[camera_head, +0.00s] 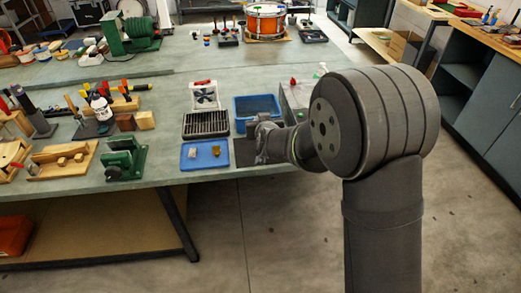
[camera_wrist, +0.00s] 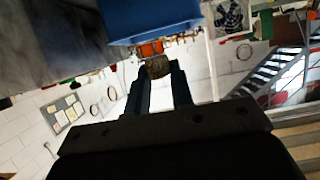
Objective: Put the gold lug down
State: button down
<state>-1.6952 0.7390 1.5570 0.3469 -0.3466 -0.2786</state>
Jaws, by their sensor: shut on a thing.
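In the wrist view my gripper (camera_wrist: 160,75) is shut on a small brownish-gold lug (camera_wrist: 158,67), held between the fingertips. In the head view my gripper (camera_head: 262,128) is beside the blue bin's near side, above the bench. The held lug cannot be made out there. A blue tray (camera_head: 188,165) lies on the bench to the left of my gripper. On it are a pale small piece (camera_head: 193,153) and a gold-coloured small piece (camera_head: 216,150), set apart from each other.
A blue open bin (camera_head: 257,105) stands just behind my gripper and also shows in the wrist view (camera_wrist: 150,20). A dark slotted rack (camera_head: 205,125) and a white-framed fan (camera_head: 205,95) stand behind the tray. A green fixture (camera_head: 124,160) is further left.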

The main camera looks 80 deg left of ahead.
notch_tip(320, 180, down, 11)
jog(key=shift+f, duration=0.15)
dwell(0.4)
jog(key=shift+f, duration=0.15)
jog(key=c, duration=1.3)
grip_release()
jog(key=shift+o, duration=0.2)
jog(key=shift+r, duration=0.2)
jog(key=v, duration=1.1)
jog(key=shift+o, duration=0.5)
jog(key=shift+d+r, duration=0.1)
jog(key=shift+d, duration=0.4)
